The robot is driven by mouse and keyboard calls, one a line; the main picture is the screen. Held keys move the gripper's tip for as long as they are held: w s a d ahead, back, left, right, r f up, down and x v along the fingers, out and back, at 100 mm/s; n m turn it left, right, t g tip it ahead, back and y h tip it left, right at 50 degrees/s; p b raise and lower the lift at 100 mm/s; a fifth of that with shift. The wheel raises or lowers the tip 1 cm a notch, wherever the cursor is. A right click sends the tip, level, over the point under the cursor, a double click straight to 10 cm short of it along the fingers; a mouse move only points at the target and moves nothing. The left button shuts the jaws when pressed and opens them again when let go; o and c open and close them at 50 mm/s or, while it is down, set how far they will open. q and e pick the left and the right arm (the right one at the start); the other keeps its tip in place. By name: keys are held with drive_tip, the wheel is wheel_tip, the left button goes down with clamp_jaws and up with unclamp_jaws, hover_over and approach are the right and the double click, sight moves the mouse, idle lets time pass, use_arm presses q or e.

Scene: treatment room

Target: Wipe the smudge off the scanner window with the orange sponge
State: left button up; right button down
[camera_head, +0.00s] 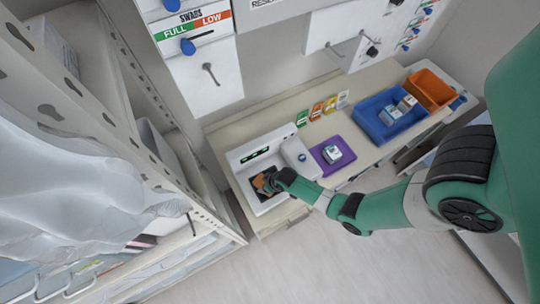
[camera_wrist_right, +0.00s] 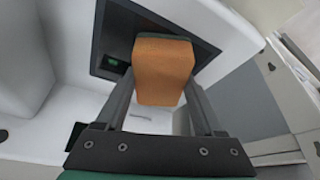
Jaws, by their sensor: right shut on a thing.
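The orange sponge (camera_wrist_right: 163,72) is held between the two fingers of my right gripper (camera_wrist_right: 165,95), which is shut on it. In the head view the sponge (camera_head: 262,182) shows as a small orange patch beside my right gripper (camera_head: 270,182), over the dark scanner window (camera_head: 268,194). The window (camera_wrist_right: 112,40) is set in a white scanner housing (camera_head: 240,161) and is partly hidden behind the sponge. I cannot tell if the sponge touches the glass. No smudge can be made out. My left gripper is not in view.
Right of the scanner, a purple mat (camera_head: 322,163) carries a small white box (camera_head: 332,154). A blue bin (camera_head: 372,130) with boxes and an orange bin (camera_head: 428,98) stand farther right. Coloured cards (camera_head: 317,111) stand along the back. A metal rack (camera_head: 150,120) rises close on the left.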

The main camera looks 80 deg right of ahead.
sight(260, 175)
drive_tip(key=shift+w+d+r+b, duration=0.2)
drive_tip(key=shift+w+d+b, duration=0.3)
drive_tip(key=shift+w+d, duration=0.4)
drive_tip(key=shift+w+d+f, duration=0.15)
drive_tip(key=shift+w+d, duration=0.1)
drive_tip(key=shift+w+d+b, duration=0.5)
drive_tip(key=shift+w+d, duration=0.05)
drive_tip(key=r, duration=0.1)
drive_tip(key=p, duration=0.1)
drive_tip(key=r, duration=0.1)
drive_tip(key=shift+w+d+r+p, duration=0.25)
drive_tip(key=shift+d+r+p, duration=0.05)
drive_tip(key=shift+p, duration=0.05)
wheel_tip(260, 175, up, 6)
drive_tip(key=p, duration=0.5)
drive_tip(key=shift+f, duration=0.2)
